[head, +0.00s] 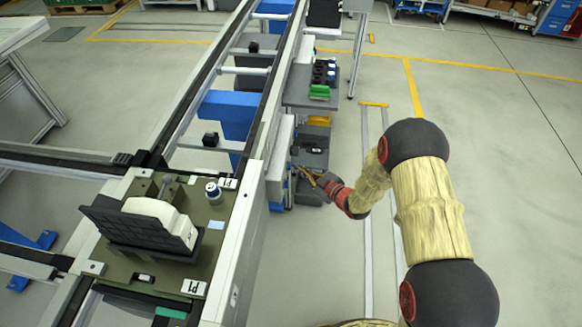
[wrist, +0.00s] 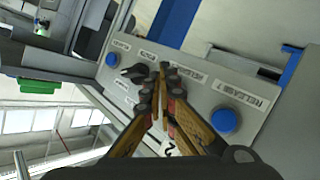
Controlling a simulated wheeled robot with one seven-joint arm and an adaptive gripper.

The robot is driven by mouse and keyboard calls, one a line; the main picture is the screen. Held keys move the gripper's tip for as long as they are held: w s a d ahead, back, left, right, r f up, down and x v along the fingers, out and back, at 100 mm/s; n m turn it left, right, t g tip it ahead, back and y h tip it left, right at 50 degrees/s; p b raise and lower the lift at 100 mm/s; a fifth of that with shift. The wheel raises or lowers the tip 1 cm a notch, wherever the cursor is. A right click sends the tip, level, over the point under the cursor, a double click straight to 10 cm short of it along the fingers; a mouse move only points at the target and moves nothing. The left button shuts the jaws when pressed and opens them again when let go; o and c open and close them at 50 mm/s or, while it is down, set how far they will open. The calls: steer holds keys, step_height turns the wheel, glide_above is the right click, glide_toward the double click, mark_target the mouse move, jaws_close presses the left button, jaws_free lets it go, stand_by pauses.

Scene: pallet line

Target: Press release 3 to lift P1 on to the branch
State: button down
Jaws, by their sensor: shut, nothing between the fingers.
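In the head view the pallet labelled P1 (head: 193,287) is an olive plate at the lower left, on the conveyor. It carries a white block in a black fixture and a small white and blue cylinder. In the wrist view a grey control panel (wrist: 205,95) bears a blue button (wrist: 225,120) beside a label that reads RELEASE with an unclear last character. A second blue button (wrist: 112,60) and a black knob (wrist: 133,72) sit further left. My gripper (wrist: 165,70) is shut and empty, with its fingertips over the panel between the knob and the nearer blue button. Its fingers hide part of the labels.
In the head view my gripper (head: 298,170) is beside the conveyor's right side. Past it, a grey shelf (head: 300,95) holds green and dark items, with a yellow bin (head: 320,119) below. The conveyor's side rail (head: 235,230) lies to the left. Open floor is on the right.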

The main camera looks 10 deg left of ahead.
steer(key=shift+a, duration=0.35)
steer(key=shift+a, duration=0.45)
stand_by(0.7)
steer(key=shift+d, duration=0.1)
stand_by(0.4)
steer(key=shift+d, duration=0.8)
